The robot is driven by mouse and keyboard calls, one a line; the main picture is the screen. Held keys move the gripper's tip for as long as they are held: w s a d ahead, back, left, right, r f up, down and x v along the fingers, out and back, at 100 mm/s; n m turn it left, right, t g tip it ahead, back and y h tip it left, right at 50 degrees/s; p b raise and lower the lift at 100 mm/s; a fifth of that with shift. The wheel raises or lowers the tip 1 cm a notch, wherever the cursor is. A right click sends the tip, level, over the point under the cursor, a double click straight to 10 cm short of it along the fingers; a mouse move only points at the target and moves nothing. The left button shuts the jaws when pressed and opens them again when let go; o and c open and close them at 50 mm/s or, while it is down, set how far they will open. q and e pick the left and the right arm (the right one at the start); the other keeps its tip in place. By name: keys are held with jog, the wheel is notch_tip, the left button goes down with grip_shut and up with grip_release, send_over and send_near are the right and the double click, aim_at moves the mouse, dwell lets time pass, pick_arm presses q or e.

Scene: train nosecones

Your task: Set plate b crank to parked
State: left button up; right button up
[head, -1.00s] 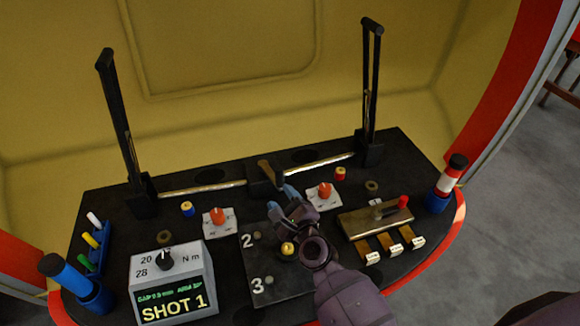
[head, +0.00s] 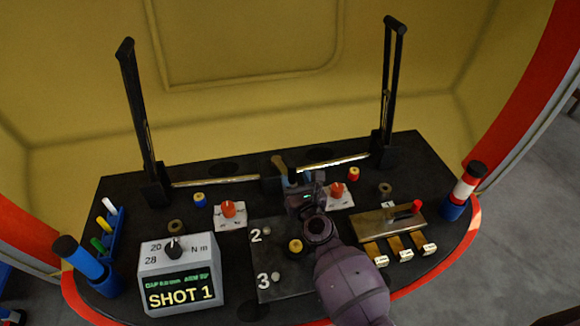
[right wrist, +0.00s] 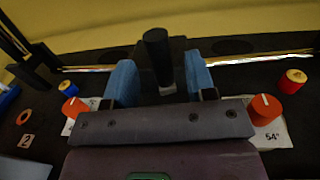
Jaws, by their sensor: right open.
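A black upright crank handle (head: 279,165) stands at the back middle of the dark console (head: 130,190). In the right wrist view the handle (right wrist: 157,55) stands between the two blue fingers of my right gripper (right wrist: 160,80), with a gap on each side. The gripper (head: 302,181) is open and holds nothing. In the head view the gripper hides part of the handle's base. No readable label tells me whether this handle is the plate b crank. My left gripper is not in view.
Orange knobs (head: 228,209) (head: 337,189) on white plates flank the gripper. Two tall black levers (head: 140,125) (head: 388,95) rise at the back. A brass plate with a red-tipped lever (head: 376,218) lies right. A grey box reading SHOT 1 (head: 180,280) stands front left.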

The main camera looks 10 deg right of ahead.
jog(key=shift+w+a, duration=0.15)
jog(key=shift+w, duration=1.15)
jog(key=shift+w+a, duration=0.1)
jog(key=shift+w, duration=1.2)
jog(key=shift+c, duration=0.3)
grip_shut()
